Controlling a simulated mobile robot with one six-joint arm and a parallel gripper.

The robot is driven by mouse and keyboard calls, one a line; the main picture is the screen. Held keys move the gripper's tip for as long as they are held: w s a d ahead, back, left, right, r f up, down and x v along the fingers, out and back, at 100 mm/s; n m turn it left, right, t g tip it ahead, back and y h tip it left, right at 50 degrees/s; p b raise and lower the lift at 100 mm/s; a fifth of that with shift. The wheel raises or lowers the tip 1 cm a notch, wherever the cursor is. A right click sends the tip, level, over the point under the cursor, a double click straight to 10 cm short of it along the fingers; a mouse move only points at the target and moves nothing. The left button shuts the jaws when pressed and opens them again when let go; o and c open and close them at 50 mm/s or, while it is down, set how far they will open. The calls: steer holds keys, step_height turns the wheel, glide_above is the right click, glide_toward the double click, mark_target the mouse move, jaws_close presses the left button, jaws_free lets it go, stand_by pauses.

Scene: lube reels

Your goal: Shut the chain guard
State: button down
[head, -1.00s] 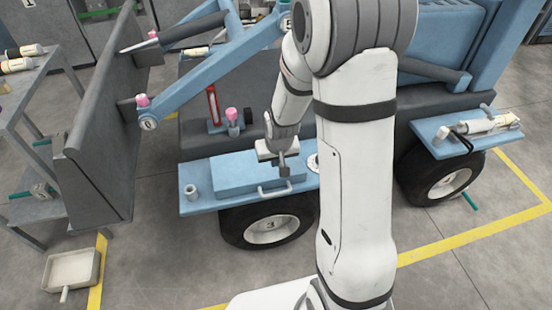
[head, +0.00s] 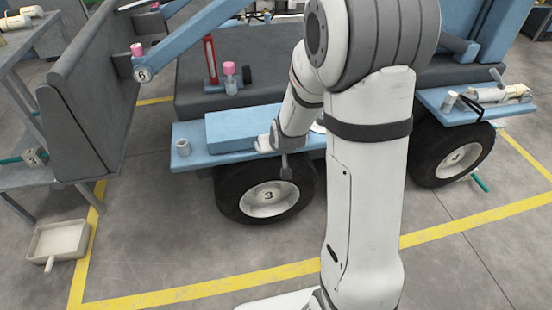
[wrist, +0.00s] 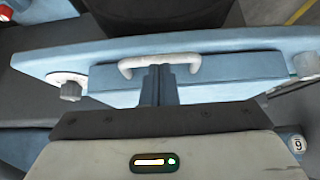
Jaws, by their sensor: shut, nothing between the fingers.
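A long blue box-like cover (head: 235,128), which looks like the chain guard, lies on the blue ledge above the wheel marked 3. The wrist view shows its blue panel (wrist: 225,72) with a pale bar handle (wrist: 185,58) on one long edge. My gripper (wrist: 158,72) is shut and empty, its fingertips at the middle of the handle. I cannot tell whether they touch it. In the head view my gripper (head: 286,172) hangs at the ledge's front edge, and my wrist hides the handle and the cover's right end. How far open the cover stands is unclear.
The blue ledge (head: 190,160) carries a grey fitting (head: 183,147) at its left end. The wheel (head: 268,198) is just below my gripper. A dark upright panel (head: 88,100) and a pale tray (head: 60,240) stand left. The floor in front is clear.

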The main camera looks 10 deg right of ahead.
steer(key=shift+f+b, duration=1.65)
steer(key=shift+f, duration=0.4)
steer(key=shift+s, duration=0.1)
